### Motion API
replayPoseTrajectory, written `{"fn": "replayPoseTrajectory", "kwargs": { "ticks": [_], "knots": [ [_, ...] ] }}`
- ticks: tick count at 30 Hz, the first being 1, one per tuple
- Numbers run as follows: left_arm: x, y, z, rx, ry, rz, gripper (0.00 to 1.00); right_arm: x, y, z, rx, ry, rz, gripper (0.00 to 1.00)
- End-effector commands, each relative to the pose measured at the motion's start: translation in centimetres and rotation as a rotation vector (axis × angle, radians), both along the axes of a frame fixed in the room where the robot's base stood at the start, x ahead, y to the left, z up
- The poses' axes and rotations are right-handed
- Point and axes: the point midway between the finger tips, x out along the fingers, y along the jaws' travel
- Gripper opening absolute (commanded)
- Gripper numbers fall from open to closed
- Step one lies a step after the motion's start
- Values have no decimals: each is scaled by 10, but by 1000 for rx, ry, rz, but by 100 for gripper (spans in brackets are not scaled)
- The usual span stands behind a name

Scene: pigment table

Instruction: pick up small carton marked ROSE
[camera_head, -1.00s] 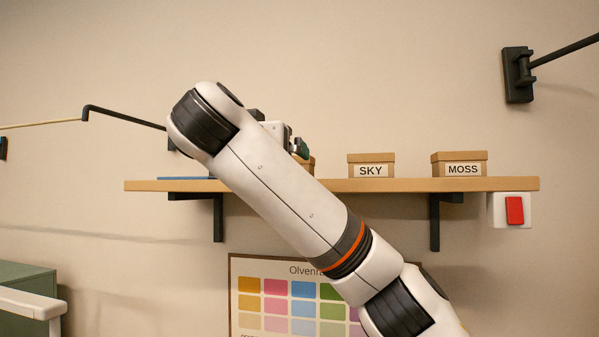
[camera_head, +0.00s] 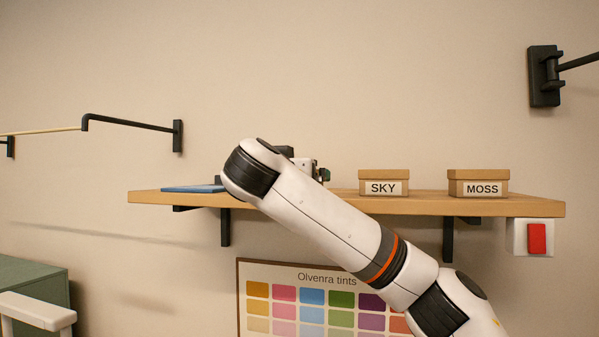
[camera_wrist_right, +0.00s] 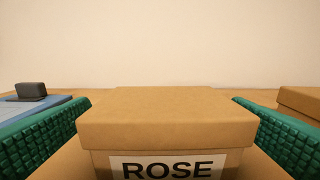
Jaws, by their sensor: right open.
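The small carton marked ROSE (camera_wrist_right: 168,122) is a brown lidded box with a white label, seen close up in the right wrist view. It stands on the wooden shelf. My right gripper (camera_wrist_right: 160,125) is open, with one green ribbed finger on each side of the carton and a gap visible on both sides. In the head view my right arm hides the ROSE carton, and only a small part of the right gripper (camera_head: 323,174) shows behind the arm. My left gripper is not in view.
Cartons marked SKY (camera_head: 384,183) and MOSS (camera_head: 478,183) stand on the shelf (camera_head: 430,205) to the right. A blue flat item (camera_head: 190,188) lies at its left. A red switch (camera_head: 537,238) and a tint chart (camera_head: 285,278) are below. Wall brackets (camera_head: 545,76) stick out.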

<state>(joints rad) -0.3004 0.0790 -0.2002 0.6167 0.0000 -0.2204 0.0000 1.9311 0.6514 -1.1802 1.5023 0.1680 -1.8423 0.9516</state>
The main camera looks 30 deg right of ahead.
Motion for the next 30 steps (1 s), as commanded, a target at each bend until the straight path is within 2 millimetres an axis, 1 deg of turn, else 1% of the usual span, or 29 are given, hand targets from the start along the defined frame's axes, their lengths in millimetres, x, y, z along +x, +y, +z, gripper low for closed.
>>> {"fn": "replayPoseTrajectory", "kwargs": {
  "ticks": [1, 6, 10, 17, 18, 25, 26, 30],
  "knots": [
    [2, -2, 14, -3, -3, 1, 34, 3, -8, 6, -1, 4, -5, 100],
    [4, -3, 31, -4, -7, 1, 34, 17, -25, 3, 0, 3, -4, 100],
    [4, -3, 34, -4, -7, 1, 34, 23, -31, -1, 0, 1, -1, 100],
    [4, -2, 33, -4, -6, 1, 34, 23, -32, -3, 1, 1, -1, 100],
    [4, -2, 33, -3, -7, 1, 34, 23, -32, -3, 1, 1, -1, 93],
    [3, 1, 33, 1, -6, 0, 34, 23, -32, -3, 1, 1, -1, 56],
    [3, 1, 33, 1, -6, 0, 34, 23, -32, -2, 1, -1, -1, 54],
    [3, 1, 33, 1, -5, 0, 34, 23, -32, -2, 1, -1, -1, 54]
  ]
}}
